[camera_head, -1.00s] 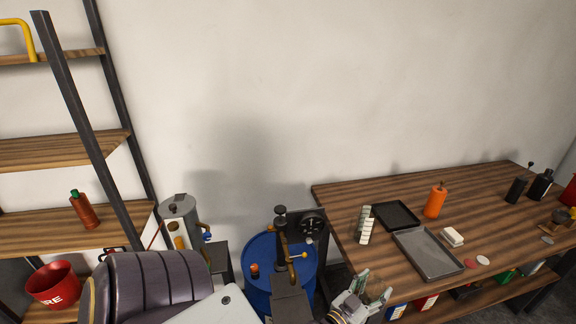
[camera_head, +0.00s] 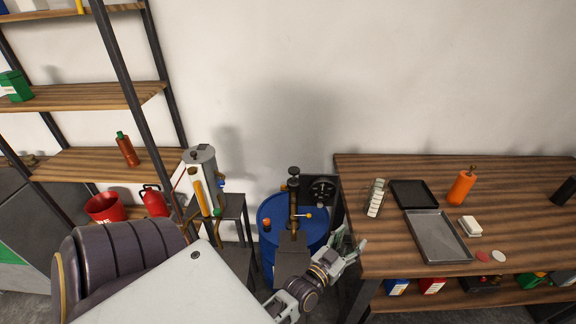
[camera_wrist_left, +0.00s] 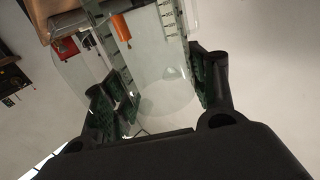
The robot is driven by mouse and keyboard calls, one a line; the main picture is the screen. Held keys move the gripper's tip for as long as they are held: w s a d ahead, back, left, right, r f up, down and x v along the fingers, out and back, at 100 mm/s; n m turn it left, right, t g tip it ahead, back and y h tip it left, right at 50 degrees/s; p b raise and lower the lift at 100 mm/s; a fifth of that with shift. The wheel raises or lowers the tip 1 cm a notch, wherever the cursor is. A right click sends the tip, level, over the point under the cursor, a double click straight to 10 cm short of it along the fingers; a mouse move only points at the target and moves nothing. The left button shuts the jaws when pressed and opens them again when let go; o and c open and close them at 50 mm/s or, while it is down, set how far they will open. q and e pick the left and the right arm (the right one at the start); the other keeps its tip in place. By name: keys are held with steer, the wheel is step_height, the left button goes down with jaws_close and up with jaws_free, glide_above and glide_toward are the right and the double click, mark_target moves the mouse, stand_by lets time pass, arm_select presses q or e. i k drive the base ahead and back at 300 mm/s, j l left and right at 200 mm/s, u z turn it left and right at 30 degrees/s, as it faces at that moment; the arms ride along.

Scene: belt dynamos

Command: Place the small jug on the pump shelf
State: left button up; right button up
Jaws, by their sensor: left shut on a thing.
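My left gripper (camera_head: 348,246) is in front of the wooden table's left end, beside the blue drum. In the left wrist view its dark fingers (camera_wrist_left: 165,95) are shut on the small jug (camera_wrist_left: 165,60), a clear glass vessel with scale marks. The jug is see-through and hard to make out in the head view. A brass hand pump (camera_head: 294,200) stands on the blue drum (camera_head: 268,218). At the left is a rack with wooden shelves (camera_head: 85,166). I cannot tell which surface is the pump shelf. My right gripper is not in view.
A red bottle (camera_head: 127,150) stands on the rack.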

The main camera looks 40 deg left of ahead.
mark_target(293, 274)
steer(key=i+l+u, duration=0.2)
steer(key=l+u, duration=0.25)
steer(key=i+l+u, duration=0.15)
steer(key=l+u, duration=0.55)
steer(key=u, duration=0.15)
steer(key=i+l+u, duration=0.2)
steer(key=l+u, duration=0.2)
steer(key=i+l+u, duration=0.1)
steer(key=l+u, duration=0.3)
